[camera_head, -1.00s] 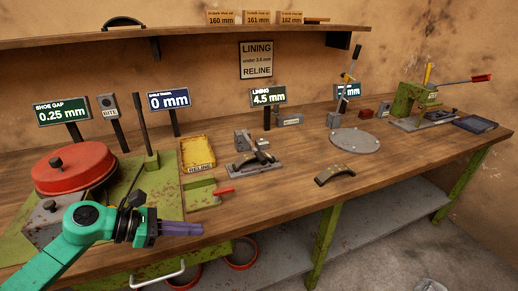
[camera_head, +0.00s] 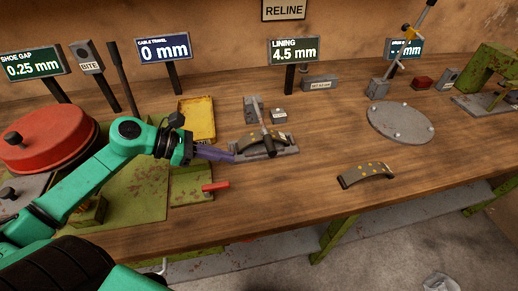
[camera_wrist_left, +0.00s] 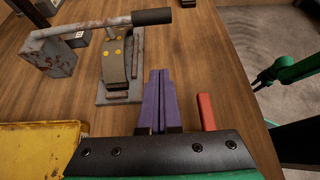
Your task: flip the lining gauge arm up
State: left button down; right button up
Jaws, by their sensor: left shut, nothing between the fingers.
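The lining gauge (camera_head: 288,151) sits mid-bench as a grey plate with a brake shoe on it. Its gauge arm (camera_head: 265,131) is down, reaching from a rusty grey post (camera_head: 252,108) across the shoe. In the left wrist view the gauge arm (camera_wrist_left: 88,26) ends in a black grip (camera_wrist_left: 152,16) above the shoe (camera_wrist_left: 113,55). My left gripper (camera_head: 231,156) is shut and empty, its purple fingers just left of the plate. In the left wrist view its fingertips (camera_wrist_left: 160,72) point toward the plate's edge, below the grip. The lining display (camera_head: 293,50) reads 4.5 mm.
A yellow tray (camera_head: 197,121) and a red-handled green fixture (camera_head: 215,187) are near my left gripper. A loose brake shoe (camera_head: 367,174) and a round grey plate (camera_head: 401,122) lie to the right. Part of my right arm (camera_wrist_left: 290,70) shows over the floor.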

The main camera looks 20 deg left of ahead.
pick_arm(q)
jog(key=x, duration=0.4)
jog(key=shift+w+d+f, duration=0.1)
jog(key=shift+w+d, duration=0.1)
jog(key=shift+w, duration=0.2)
jog(key=p+x, duration=0.1)
jog(key=x, duration=0.3)
jog(key=shift+w+d+f+p, duration=0.1)
jog(key=shift+w+d+p, duration=0.05)
jog(key=shift+d+p, duration=0.2)
jog(key=r+p, duration=0.1)
jog(key=r, duration=0.1)
jog(key=r+p, duration=0.1)
jog(key=shift+w+d+r+p, duration=0.15)
jog(key=shift+d+r+p, duration=0.05)
jog(key=shift+d+p, duration=0.1)
pick_arm(e)
jog(key=r, duration=0.1)
jog(key=w+r, duration=0.1)
jog(key=r, duration=0.1)
jog(key=w+r, duration=0.1)
jog(key=shift+r, duration=0.2)
